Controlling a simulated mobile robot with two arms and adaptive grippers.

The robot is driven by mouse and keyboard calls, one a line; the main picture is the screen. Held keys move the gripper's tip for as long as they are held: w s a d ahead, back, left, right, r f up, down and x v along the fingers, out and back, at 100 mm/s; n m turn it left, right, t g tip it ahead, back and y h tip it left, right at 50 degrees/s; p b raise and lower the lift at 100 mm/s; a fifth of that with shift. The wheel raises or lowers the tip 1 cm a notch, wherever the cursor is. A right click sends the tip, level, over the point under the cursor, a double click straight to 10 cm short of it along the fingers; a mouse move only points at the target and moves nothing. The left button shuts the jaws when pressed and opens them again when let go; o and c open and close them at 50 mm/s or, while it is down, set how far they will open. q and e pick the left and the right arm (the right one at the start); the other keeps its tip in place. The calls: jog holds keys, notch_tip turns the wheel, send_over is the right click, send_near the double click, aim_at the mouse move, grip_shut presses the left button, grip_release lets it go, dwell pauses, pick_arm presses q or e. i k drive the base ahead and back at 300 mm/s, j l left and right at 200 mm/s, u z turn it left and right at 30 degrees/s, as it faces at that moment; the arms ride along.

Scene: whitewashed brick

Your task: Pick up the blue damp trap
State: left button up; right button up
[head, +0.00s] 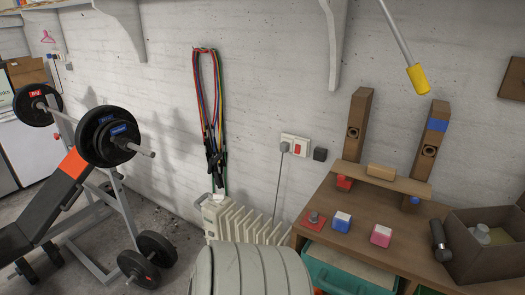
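The blue damp trap (342,222) appears to be the small blue tub with a white top. It stands upright on the wooden bench (385,250), towards its left side. A similar pink tub (381,236) with a white top stands to its right. A red block-like item (314,220) with a round knob stands to its left. Nothing covers the blue tub. Neither of my grippers shows in the head view.
Behind the tubs, a wooden shelf piece (385,179) spans between two upright posts. A dark cylinder (440,240) and a brown box (485,252) with jars stand on the right. A radiator (240,222) is left of the bench. A pale ribbed shape (250,272) fills the bottom centre.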

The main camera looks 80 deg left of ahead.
aim_at(341, 222)
jog(key=u, duration=1.9)
jog(key=j, duration=0.15)
